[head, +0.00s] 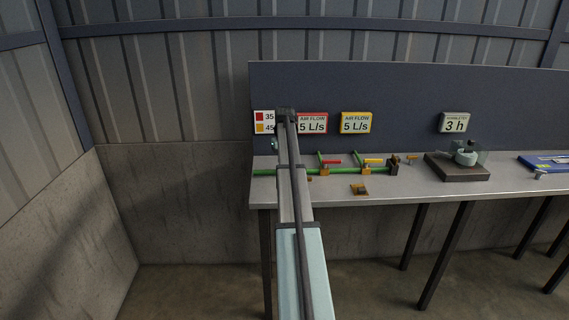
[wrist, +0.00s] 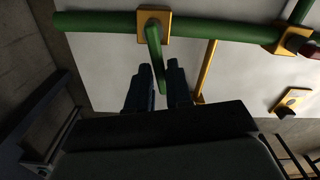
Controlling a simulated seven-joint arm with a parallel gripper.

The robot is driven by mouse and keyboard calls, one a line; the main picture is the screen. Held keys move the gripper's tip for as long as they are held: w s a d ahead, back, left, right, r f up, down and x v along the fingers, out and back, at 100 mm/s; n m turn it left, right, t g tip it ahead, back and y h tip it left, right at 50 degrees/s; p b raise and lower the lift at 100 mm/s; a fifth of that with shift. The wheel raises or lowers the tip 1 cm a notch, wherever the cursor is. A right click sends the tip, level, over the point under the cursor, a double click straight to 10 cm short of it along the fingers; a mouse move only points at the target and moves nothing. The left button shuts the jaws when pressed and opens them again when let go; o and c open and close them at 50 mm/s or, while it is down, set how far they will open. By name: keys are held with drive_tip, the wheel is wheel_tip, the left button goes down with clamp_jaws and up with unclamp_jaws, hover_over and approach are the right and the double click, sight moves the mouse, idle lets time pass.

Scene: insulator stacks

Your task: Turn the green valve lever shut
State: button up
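The green valve lever (wrist: 154,48) sits on a yellow valve body (wrist: 146,17) on the green pipe (wrist: 215,29) in the wrist view. It points across the pipe toward my gripper, roughly at a right angle to it. My gripper (wrist: 161,68) has its two dark fingers apart, one on each side of the lever's free end. Small gaps or contact between fingers and lever are hard to tell. In the head view my arm covers this lever and the gripper; the green pipe (head: 343,171) shows to the right of the arm.
A yellow bar (wrist: 207,68) stands close right of my right finger. A red lever (head: 332,161) and a yellow lever (head: 374,161) sit farther right. A small yellow-brown block (head: 359,189) lies in front. Signs stand behind, including a yellow-framed one (head: 356,122).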

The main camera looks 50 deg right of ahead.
drive_tip(key=o, duration=0.3)
wheel_tip(320, 180, up, 14)
idle(0.8)
